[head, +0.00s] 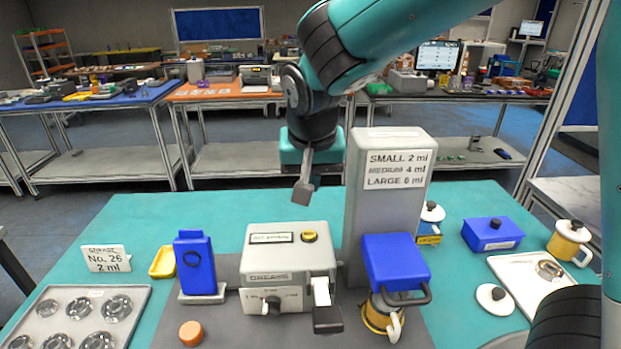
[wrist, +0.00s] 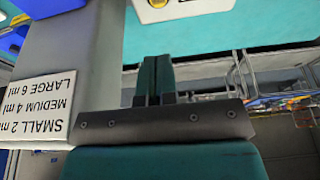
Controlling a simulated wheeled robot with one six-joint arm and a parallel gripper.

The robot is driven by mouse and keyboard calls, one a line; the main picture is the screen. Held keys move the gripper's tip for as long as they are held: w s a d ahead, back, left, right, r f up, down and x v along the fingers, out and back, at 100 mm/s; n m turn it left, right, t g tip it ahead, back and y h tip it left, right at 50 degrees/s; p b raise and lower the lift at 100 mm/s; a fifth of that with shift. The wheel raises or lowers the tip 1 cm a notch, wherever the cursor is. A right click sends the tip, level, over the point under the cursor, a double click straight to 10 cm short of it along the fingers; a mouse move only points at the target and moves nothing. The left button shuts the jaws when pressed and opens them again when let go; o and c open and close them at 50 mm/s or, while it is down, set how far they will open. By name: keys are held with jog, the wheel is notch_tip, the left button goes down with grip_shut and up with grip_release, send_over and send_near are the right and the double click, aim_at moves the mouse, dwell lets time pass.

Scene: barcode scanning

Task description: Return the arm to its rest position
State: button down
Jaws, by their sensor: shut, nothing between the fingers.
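My gripper (head: 303,190) hangs above the back of the teal table (head: 140,212), just left of the tall grey dispenser column (head: 386,215). In the wrist view my gripper's fingers (wrist: 154,68) are together with nothing between them. The column with its "SMALL 2 ml, MEDIUM 4 ml, LARGE 6 ml" label stands close beside it, and the label (wrist: 38,118) shows upside down in the wrist view. My teal arm reaches in from the upper right in the head view.
A bearing tray (head: 132,296) is at front left. A blue container (head: 492,234) and mug (head: 568,241) are at right. Space above the table's left is clear.

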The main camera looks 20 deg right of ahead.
dwell(0.4)
jog(key=s+a+n+g+y+b, duration=0.1)
jog(key=s+n, duration=0.4)
jog(key=s, duration=0.5)
jog(key=s+a+n+g+y+b, duration=0.1)
jog(key=s+n+y, duration=0.3)
jog(key=s, duration=0.7)
jog(key=shift+a+n+g, duration=0.6)
jog(key=shift+a+n, duration=0.2)
jog(key=shift+a, duration=0.05)
jog(key=shift+s+f, duration=0.1)
